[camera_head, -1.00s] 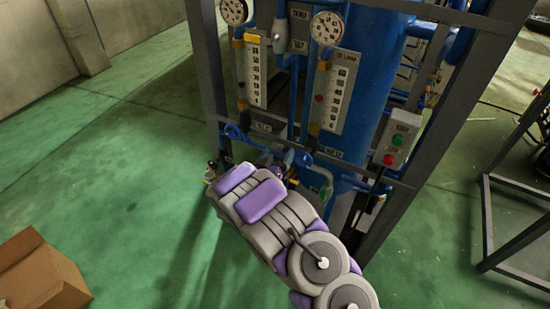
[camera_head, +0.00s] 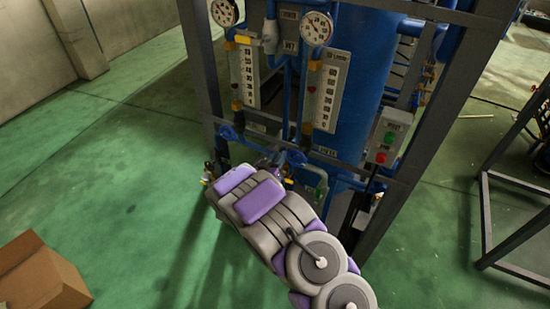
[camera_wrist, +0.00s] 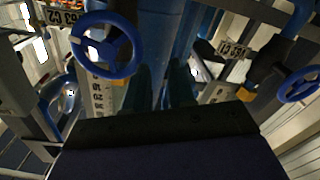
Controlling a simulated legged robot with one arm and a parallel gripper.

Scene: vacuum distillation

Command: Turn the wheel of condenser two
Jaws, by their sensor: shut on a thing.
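A blue wheel (camera_wrist: 107,45) is large at the upper left of the wrist view, near an upside-down tag that seems to read C2. A second blue wheel (camera_wrist: 298,85) is at the right edge. My gripper (camera_wrist: 161,72) points in between them, its two dark fingers a little apart. The left finger is close by the first wheel's rim. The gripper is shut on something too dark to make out. In the head view, blue wheels (camera_head: 230,133) (camera_head: 296,157) sit low on the frame, and my arm hides most of the gripper's end.
Two gauges (camera_head: 317,29) (camera_head: 224,12) and scale plates (camera_head: 331,92) sit above the wheels. A box with red and green buttons (camera_head: 388,137) is on the right post. A cardboard box (camera_head: 40,275) lies at lower left. The green floor (camera_head: 120,160) at left is open.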

